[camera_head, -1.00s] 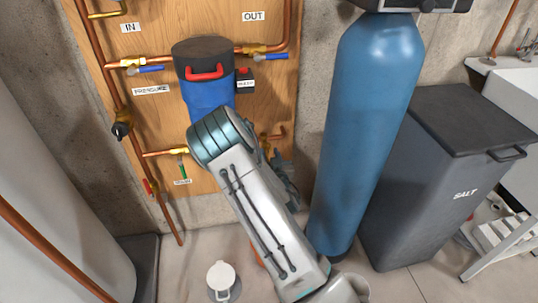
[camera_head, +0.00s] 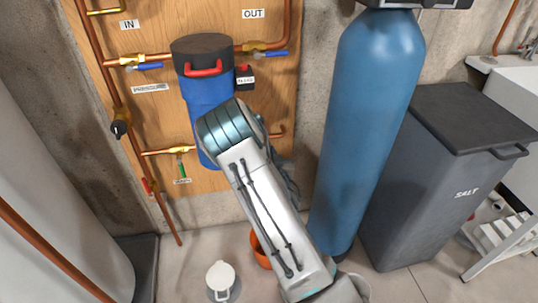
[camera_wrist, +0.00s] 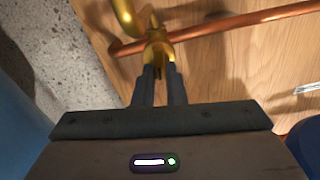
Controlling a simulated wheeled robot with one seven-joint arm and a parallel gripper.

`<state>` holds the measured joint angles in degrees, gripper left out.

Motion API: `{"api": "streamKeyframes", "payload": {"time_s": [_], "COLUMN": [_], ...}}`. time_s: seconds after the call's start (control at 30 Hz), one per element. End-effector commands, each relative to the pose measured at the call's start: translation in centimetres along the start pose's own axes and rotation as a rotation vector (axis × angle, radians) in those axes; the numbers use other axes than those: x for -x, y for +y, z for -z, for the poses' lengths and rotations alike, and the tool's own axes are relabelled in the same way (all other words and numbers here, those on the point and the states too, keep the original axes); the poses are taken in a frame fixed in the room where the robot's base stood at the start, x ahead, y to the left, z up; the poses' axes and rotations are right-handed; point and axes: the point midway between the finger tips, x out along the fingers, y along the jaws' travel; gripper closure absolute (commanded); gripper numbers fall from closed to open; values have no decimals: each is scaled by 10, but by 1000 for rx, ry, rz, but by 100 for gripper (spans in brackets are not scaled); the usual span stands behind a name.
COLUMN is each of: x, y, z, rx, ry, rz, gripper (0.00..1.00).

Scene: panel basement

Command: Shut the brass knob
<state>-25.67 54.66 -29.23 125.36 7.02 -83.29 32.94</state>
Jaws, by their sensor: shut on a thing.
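In the wrist view, my gripper (camera_wrist: 155,71) has its two dark fingers closed on the brass knob (camera_wrist: 157,52). The knob sits by a copper pipe (camera_wrist: 240,28) on the wooden board, with a curved brass spout (camera_wrist: 123,12) beyond it. The fingertips cover part of the knob, and how far it is turned cannot be told. In the head view, my arm hides the gripper and the knob; only a short copper pipe end (camera_head: 280,133) shows beside the arm.
A blue filter housing (camera_head: 205,95) hangs on the board left of my arm. A tall blue tank (camera_head: 365,130) stands close on the right, with a grey salt bin (camera_head: 440,180) beyond. An orange bucket (camera_head: 258,250) and a white jug (camera_head: 221,278) are on the floor.

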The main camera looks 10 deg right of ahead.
Motion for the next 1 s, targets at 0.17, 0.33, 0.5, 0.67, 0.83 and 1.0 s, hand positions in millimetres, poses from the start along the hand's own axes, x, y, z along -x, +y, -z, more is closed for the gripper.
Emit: {"api": "streamKeyframes", "payload": {"time_s": [0.17, 0.33, 0.5, 0.67, 0.83, 1.0], "x": [0, 0, 0, 0, 0, 0], "y": [3, 5, 7, 8, 10, 10], "z": [-3, -5, -6, -7, -8, -9], "rx": [-131, -289, -449, -600, -762, -923], "ry": [5, 6, 6, 5, 4, 2], "rz": [-1, -1, -1, 1, 1, 1], "gripper": [100, 100, 100, 100, 100, 100]}}
